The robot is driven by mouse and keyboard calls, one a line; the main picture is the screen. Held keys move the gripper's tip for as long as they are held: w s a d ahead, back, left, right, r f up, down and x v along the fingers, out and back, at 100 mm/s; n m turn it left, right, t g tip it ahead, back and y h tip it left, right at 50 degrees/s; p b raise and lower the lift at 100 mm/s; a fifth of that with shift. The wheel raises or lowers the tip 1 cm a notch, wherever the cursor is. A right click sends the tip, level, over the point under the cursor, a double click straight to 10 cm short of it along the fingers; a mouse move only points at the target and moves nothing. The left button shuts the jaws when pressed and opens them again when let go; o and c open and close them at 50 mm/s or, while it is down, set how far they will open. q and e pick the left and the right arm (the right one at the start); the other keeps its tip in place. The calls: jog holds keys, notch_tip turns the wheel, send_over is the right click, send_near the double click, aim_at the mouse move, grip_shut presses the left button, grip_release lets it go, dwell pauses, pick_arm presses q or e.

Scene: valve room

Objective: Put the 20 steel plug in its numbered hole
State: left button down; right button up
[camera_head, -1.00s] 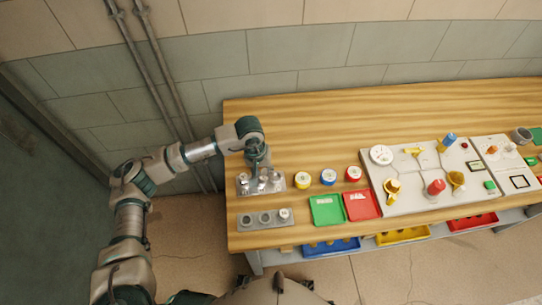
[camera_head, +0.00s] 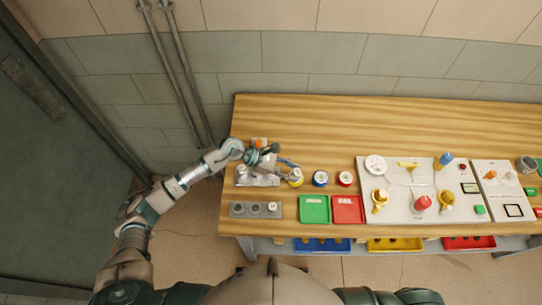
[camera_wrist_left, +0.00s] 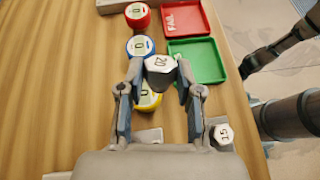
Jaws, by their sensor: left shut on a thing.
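The steel plug marked 20 (camera_wrist_left: 160,65) is pinched between the fingers of my left gripper (camera_wrist_left: 157,75) in the left wrist view, its hexagonal top facing the camera. In the head view my left gripper (camera_head: 292,166) is over the yellow-ringed round piece, and the plug is too small to make out. The lower grey block (camera_head: 246,214) has two open holes and a plug at its right end. That plug looks like the one marked 15 (camera_wrist_left: 222,135) in the left wrist view. The upper plug rack (camera_head: 259,183) is partly hidden by my arm. My right gripper is not clearly visible.
Yellow (camera_head: 296,182), blue (camera_head: 320,178) and red (camera_head: 345,178) ringed round pieces stand in a row. Green (camera_head: 314,210) and red (camera_head: 347,210) trays lie in front. A valve panel (camera_head: 405,205) is to the right. The rear tabletop is clear.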

pick_arm(q)
jog(key=w+a+n+t+p, duration=0.1)
jog(key=a+n+t, duration=0.1)
jog(key=n+t, duration=0.1)
jog(key=w+a+n+t+h+p, duration=0.1)
jog(key=w+a+n+t, duration=0.1)
jog(key=t, duration=0.3)
jog(key=w+a+n+t+h, duration=0.1)
jog(key=a+n+t, duration=0.2)
jog(key=n+t, duration=0.1)
jog(key=shift+w+a+f+p, duration=0.2)
jog(key=shift+p, duration=0.2)
jog(key=shift+f, duration=0.1)
jog(key=f+b, duration=0.3)
jog(key=a+f+b, duration=0.1)
jog(key=f+b, duration=0.1)
jog(key=shift+w+f, duration=0.15)
jog(key=shift+f, duration=0.05)
jog(key=shift+d+f, duration=0.1)
jog(key=shift+f, duration=0.25)
jog(key=shift+d+f+b, duration=0.3)
jog(key=shift+b, duration=0.3)
jog(key=shift+d, duration=0.25)
pick_arm(e)
jog(key=s+f, duration=0.1)
jog(key=f, duration=0.1)
jog(key=s+f, duration=0.1)
jog(key=shift+s+d+f, duration=0.2)
jog(key=shift+s+f, duration=0.15)
jog(key=shift+s, duration=0.05)
